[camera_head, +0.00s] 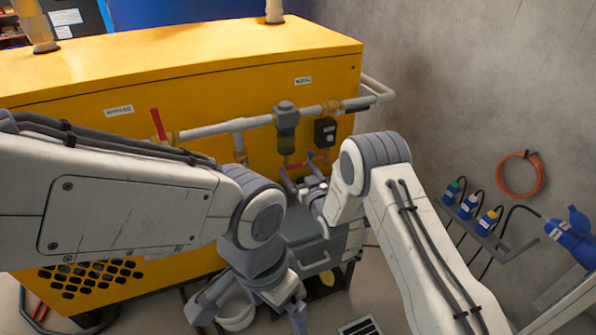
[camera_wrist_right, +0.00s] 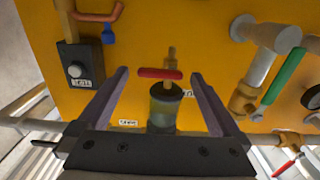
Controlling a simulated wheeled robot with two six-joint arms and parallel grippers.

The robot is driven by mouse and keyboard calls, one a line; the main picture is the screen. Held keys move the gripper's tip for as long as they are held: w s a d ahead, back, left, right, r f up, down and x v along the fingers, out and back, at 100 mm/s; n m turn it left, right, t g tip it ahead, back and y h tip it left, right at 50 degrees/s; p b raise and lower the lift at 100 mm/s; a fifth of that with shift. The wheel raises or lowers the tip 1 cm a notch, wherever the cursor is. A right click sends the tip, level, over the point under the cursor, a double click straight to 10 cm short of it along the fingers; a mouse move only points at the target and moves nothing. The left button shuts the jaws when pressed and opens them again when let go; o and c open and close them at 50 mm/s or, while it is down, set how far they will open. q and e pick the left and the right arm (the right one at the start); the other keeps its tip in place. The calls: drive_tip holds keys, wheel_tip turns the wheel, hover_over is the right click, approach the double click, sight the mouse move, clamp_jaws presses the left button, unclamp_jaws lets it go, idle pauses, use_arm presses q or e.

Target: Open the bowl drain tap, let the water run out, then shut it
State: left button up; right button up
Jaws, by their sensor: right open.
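The drain tap with its red handle (camera_wrist_right: 150,73) sits at the end of the filter bowl (camera_wrist_right: 164,108) in the right wrist view. The handle lies across the brass outlet (camera_wrist_right: 171,54). In the head view the bowl (camera_head: 287,143) hangs from the pipe on the yellow tank. My right gripper (camera_head: 302,174) is open, pointing at the tap. In the wrist view its fingers (camera_wrist_right: 160,76) stand either side of the handle, with gaps on both sides. My left gripper (camera_head: 247,313) is low at the front, fingers apart, near a white bucket (camera_head: 236,318).
The yellow tank (camera_head: 190,50) fills the back. A red lever (camera_head: 158,125) stands on the pipe to the left. A black box (camera_head: 325,132) is right of the bowl. Blue plugs (camera_head: 468,207) and an orange hose (camera_head: 540,178) are at the right wall.

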drive_tip(key=c, duration=1.3)
drive_tip(key=shift+f+m, duration=0.1)
drive_tip(key=shift+m, duration=0.2)
drive_tip(key=m+b, duration=0.1)
drive_tip(key=m, duration=0.2)
drive_tip(key=f+m+b, duration=0.1)
drive_tip(key=m, duration=0.3)
drive_tip(key=m+b, duration=0.1)
drive_tip(key=m, duration=0.3)
drive_tip(key=shift+s+a+f+b, duration=0.15)
drive_tip(key=shift+a+b, duration=0.05)
drive_tip(key=shift+b, duration=0.2)
drive_tip(key=o, duration=1.3)
